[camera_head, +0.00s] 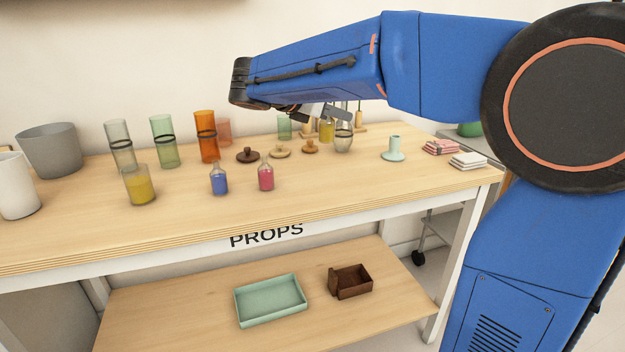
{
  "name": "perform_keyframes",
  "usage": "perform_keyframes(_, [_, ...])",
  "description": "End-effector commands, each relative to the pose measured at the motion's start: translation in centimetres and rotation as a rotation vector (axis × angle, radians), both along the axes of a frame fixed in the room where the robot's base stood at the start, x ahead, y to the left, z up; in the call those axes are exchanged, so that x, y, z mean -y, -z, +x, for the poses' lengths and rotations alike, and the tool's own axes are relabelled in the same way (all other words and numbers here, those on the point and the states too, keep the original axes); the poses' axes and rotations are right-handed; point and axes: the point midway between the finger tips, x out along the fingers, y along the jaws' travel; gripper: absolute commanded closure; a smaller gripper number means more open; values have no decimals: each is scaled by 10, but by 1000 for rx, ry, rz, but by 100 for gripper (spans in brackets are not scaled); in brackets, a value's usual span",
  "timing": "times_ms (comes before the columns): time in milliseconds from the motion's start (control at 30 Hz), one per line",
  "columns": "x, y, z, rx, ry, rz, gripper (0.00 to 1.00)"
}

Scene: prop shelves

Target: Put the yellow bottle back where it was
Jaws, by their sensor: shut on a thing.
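The yellow bottle (326,132) shows at the back right of the tabletop, directly under my gripper (327,114). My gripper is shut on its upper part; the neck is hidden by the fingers. The bottle looks upright. I cannot tell whether its base touches the table. A blue bottle (219,181) and a pink bottle (266,177) stand side by side near the front middle of the table.
A clear round vessel (344,139) stands close to the right of the yellow bottle. Wooden lids (280,152) lie to its left. Tall tumblers (207,140) and a yellow-filled glass (140,187) stand further left. The tabletop (330,185) is clear right of the pink bottle.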

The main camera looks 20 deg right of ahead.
Motion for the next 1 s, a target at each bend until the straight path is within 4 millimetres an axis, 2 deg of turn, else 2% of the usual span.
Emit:
perform_keyframes(33, [-16,0,3,0,-20,0,100])
perform_keyframes(100, [-32,0,4,0,-35,-1,100])
perform_keyframes(300, [-54,2,5,0,-57,-1,100])
perform_keyframes(600, [-55,48,5,-3,-58,-2,100])
perform_keyframes(867, [-55,67,5,0,-58,-1,100])
perform_keyframes(1000, [-55,83,5,-3,-58,-2,100])
